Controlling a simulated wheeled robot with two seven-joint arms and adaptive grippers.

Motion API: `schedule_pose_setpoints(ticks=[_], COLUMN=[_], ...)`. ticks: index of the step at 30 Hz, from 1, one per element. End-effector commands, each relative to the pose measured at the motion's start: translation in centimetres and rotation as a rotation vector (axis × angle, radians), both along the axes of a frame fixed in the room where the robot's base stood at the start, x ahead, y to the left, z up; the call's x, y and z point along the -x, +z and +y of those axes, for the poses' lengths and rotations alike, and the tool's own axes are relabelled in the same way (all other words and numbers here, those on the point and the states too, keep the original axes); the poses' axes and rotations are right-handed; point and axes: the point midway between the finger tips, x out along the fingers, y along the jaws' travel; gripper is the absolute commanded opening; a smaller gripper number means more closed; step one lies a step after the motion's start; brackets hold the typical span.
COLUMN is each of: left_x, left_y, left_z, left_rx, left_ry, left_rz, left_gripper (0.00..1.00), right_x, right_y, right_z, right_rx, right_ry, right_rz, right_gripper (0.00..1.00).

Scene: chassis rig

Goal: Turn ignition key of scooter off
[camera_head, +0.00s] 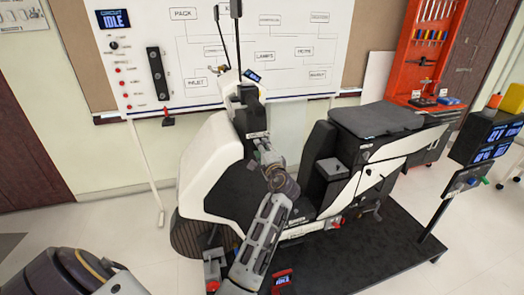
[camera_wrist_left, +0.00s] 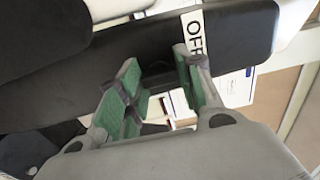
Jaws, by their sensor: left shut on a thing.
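The white and black scooter (camera_head: 215,165) stands on its dark platform, with its steering column in the middle of the head view. A white label reading OFF (camera_wrist_left: 193,35) sits beside one fingertip. My right gripper is not in view.
A whiteboard (camera_head: 265,50) with a diagram and a CIRCUIT IDLE display (camera_head: 113,19) stands behind the scooter. An orange tool rack (camera_head: 425,50) is at the back right. Screens on a stand (camera_head: 488,138) are at the right.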

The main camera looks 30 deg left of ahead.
Motion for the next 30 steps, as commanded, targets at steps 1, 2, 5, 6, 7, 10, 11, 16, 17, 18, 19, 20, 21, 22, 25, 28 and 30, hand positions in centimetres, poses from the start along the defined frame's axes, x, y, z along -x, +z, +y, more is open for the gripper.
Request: schedule_pose_setpoints(ticks=[1,2,5,6,7,10,11,16,17,18,19,20,21,22,25,28,30], left_x=[0.0,0.0,0.0,0.0,0.0,0.0,0.0,0.0,0.0,0.0,0.0,0.0,0.0,0.0,0.0,0.0,0.0], left_y=[-0.2,-0.2,-0.2,-0.2,-0.2,-0.1,-0.1,-0.1,-0.1,0.0,0.0,0.0,0.1,0.2,0.8,1.6,2.5], left_z=[0.0,0.0,0.0,0.0,0.0,0.0,0.0,0.0,0.0,0.0,0.0,0.0,0.0,0.0,0.0,0.0,0.0], left_rx=[0.004,0.004,0.004,0.004,0.003,0.002,0.002,0.002,0.001,0.001,0.001,0.001,0.001,0.001,0.001,0.001,0.001], left_ry=[0.001,0.001,0.001,0.001,0.001,0.001,0.001,0.000,0.000,0.000,0.000,0.000,0.000,0.000,0.000,0.001,0.001], left_rz=[0.002,0.002,0.002,0.002,0.003,0.002,0.002,0.001,0.001,0.001,0.001,0.001,0.001,0.001,0.000,-0.002,-0.003], left_gripper=[0.12,0.12,0.39,0.44,0.48,0.57,0.57,0.57,0.57,0.57,0.57,0.57,0.57,0.57,0.57,0.57,0.57], right_x=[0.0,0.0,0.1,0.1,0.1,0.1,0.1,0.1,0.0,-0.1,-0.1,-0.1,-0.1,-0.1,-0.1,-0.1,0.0], right_y=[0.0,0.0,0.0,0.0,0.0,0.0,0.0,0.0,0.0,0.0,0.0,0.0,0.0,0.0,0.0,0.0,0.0], right_z=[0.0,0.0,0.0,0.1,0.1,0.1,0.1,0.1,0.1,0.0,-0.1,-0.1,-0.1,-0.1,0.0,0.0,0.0], right_rx=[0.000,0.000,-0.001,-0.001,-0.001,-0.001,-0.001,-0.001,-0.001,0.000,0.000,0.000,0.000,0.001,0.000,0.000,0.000], right_ry=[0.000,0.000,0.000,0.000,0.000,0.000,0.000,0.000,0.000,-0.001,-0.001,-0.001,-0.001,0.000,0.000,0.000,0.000], right_rz=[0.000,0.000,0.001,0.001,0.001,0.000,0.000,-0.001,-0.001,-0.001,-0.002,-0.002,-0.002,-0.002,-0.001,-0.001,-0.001], right_gripper=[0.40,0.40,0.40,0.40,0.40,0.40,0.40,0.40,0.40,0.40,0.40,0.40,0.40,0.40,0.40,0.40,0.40])
